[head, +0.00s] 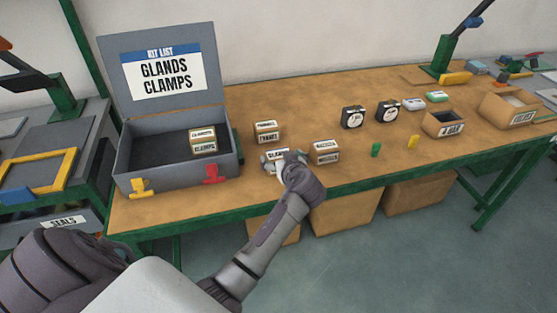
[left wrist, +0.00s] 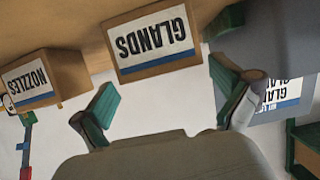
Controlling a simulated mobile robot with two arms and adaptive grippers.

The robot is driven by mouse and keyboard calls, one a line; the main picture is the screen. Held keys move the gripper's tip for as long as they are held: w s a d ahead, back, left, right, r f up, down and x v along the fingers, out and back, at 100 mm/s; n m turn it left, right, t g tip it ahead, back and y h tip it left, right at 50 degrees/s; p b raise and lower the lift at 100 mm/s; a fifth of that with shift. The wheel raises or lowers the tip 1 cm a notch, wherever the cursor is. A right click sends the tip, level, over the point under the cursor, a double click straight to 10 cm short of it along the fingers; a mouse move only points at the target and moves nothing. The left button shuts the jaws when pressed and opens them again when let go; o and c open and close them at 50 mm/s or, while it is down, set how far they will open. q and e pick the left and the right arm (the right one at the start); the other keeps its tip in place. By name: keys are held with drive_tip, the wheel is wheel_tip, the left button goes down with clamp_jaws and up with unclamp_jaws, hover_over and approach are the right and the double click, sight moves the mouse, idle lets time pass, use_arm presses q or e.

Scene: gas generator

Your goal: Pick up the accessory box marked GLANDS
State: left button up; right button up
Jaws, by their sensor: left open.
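The accessory box marked GLANDS (head: 277,154) stands on the bench, partly hidden behind my left gripper (head: 284,164) in the head view. In the left wrist view the GLANDS box (left wrist: 152,40) shows upside down, its label facing the camera. My left gripper (left wrist: 168,106) is open there, with its green-padded fingers spread apart and the box beyond the gap between them. Nothing is between the fingers. My right gripper is not in view.
An open grey case (head: 180,172) with kit list GLANDS, CLAMPS holds a CLAMPS box (head: 203,141). A NOZZLES box (head: 325,152) stands close right of the GLANDS box, another small box (head: 266,132) behind. Bare bench (head: 300,110) lies further back.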

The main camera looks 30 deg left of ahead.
sight(277, 154)
use_arm(q)
drive_tip(key=x, duration=0.4)
drive_tip(key=shift+w+a+f+p, duration=0.1)
drive_tip(key=shift+a+f+p, duration=0.15)
drive_tip(key=shift+f+p, duration=0.1)
drive_tip(key=shift+c, duration=0.2)
drive_tip(key=c, duration=1.1)
